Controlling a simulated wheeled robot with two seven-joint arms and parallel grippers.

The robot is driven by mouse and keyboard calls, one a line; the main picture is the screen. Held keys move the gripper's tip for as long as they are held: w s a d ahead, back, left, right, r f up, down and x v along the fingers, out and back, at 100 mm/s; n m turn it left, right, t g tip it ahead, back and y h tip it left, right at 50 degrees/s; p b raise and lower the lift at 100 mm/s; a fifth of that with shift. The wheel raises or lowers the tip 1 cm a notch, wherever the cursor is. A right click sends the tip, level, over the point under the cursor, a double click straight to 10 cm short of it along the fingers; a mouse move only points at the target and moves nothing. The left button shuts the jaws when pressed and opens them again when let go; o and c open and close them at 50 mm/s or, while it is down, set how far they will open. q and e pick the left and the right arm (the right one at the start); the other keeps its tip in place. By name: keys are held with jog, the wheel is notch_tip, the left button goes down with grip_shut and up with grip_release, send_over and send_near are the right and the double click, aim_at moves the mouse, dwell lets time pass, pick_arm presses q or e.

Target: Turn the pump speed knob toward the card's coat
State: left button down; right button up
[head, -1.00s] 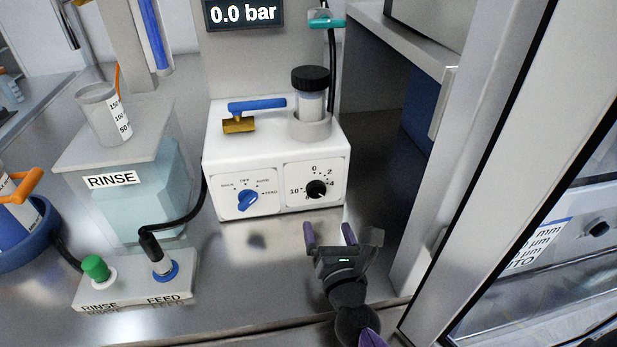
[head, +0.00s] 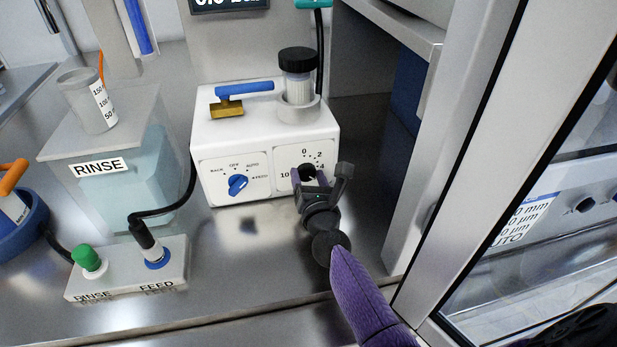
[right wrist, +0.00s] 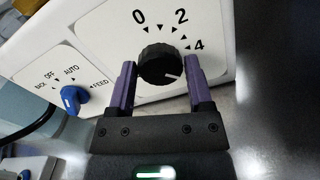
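The pump speed knob (head: 307,172) is a black ribbed dial on the right panel of the white pump box (head: 225,133). In the right wrist view the knob (right wrist: 160,65) has a white pointer line aimed to the lower right, below the printed 4; 0 and 2 also show. My right gripper (head: 311,178) has its purple fingers on either side of the knob, and in the wrist view (right wrist: 160,75) they look open around it; contact is unclear. A white card (head: 528,218) at the right shows only parts of its lines, ending in "TO".
A blue selector knob (head: 237,184) is left of the dial. A blue-handled brass valve (head: 228,104) and black-capped filter (head: 298,75) stand on the box. A metal door frame (head: 455,150) rises close to the right.

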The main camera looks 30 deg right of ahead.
grip_shut()
jog(key=shift+n, duration=0.3)
jog(key=n, duration=0.3)
jog(key=shift+n+p, duration=0.35)
jog(key=shift+n, duration=1.95)
jog(key=shift+o, duration=2.3)
grip_release()
